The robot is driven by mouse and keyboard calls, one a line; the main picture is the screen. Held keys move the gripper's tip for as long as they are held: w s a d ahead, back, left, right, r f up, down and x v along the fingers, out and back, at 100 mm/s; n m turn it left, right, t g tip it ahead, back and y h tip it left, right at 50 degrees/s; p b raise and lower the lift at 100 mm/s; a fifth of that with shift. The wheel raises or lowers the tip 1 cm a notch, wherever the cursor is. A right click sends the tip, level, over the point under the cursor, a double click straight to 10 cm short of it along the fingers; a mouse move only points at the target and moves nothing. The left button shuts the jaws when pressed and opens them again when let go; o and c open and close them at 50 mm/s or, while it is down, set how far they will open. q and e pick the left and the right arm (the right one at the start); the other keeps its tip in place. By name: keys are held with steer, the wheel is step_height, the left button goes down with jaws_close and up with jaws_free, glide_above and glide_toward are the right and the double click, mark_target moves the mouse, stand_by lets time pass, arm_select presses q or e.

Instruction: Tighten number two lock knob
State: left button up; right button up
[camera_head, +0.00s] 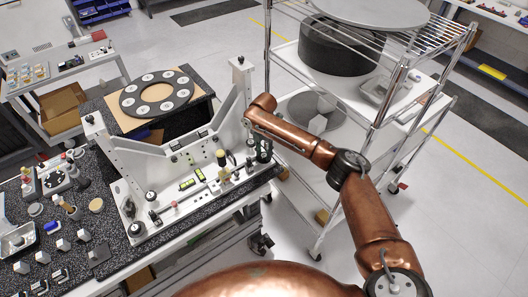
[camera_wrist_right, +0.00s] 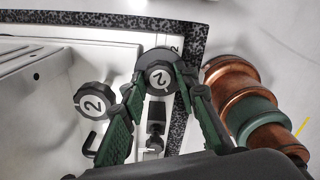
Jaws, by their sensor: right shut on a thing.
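The white fixture (camera_head: 165,153) stands on the speckled bench, with several dark knobs and small clamps along its front base. In the head view my right gripper (camera_head: 263,152) is at the fixture's right end, and the held knob is hard to make out there. My left gripper is not in view.
A wire-shelf cart (camera_head: 400,88) stands close to the right of my right arm. A dark ring with white discs (camera_head: 157,93) lies on a board behind the fixture. Loose parts and a tray (camera_head: 18,240) crowd the bench at left. Open floor lies beyond.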

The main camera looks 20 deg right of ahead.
steer(key=m+p, duration=0.5)
steer(key=shift+r, duration=0.25)
steer(key=m+p, duration=0.3)
steer(key=shift+m, duration=0.4)
steer(key=m+p, duration=0.2)
steer(key=shift+m, duration=0.3)
steer(key=m+p, duration=0.1)
steer(key=m, duration=0.1)
steer(key=shift+m+p, duration=0.35)
steer(key=shift+m, duration=0.05)
steer(key=m+p, duration=0.1)
steer(key=m, duration=0.2)
steer(key=shift+m+p, duration=0.3)
steer(key=shift+p, duration=0.05)
steer(key=m+p, duration=0.1)
steer(key=m, duration=0.2)
steer(key=shift+w, duration=0.1)
steer(key=shift+f+m+p, duration=0.1)
steer(key=shift+m+p, duration=0.4)
steer(key=shift+m, duration=1.2)
